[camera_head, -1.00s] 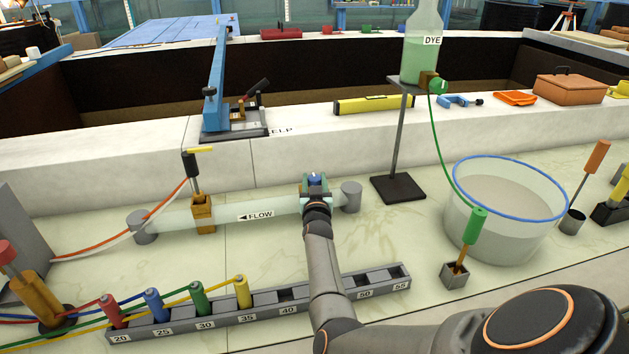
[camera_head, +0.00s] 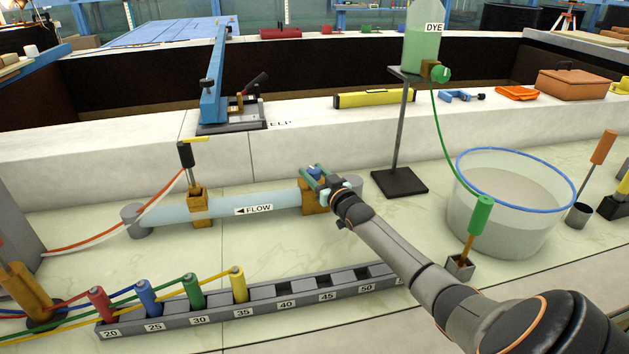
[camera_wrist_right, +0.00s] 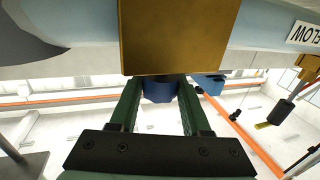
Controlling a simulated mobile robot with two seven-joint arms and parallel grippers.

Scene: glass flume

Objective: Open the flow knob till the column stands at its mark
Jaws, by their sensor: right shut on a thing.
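The blue flow knob (camera_head: 314,171) sits on a brass valve block (camera_head: 313,205) at the right end of a clear tube labelled FLOW (camera_head: 285,200). My right gripper (camera_head: 316,179) is shut on the knob, its green fingers on either side. In the right wrist view the knob (camera_wrist_right: 158,92) lies between the fingertips, against the brass block (camera_wrist_right: 175,35). The gripper hides part of the knob and block. I cannot make out a column with a mark in these views. My left gripper is not in view.
A grey numbered rack (camera_head: 265,300) with coloured plugs lies in front. A dye bottle (camera_head: 423,45) on a stand (camera_head: 400,183) and a clear, blue-rimmed tub (camera_head: 505,205) are to the right. A blue-armed device (camera_head: 215,80) stands on the ledge behind.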

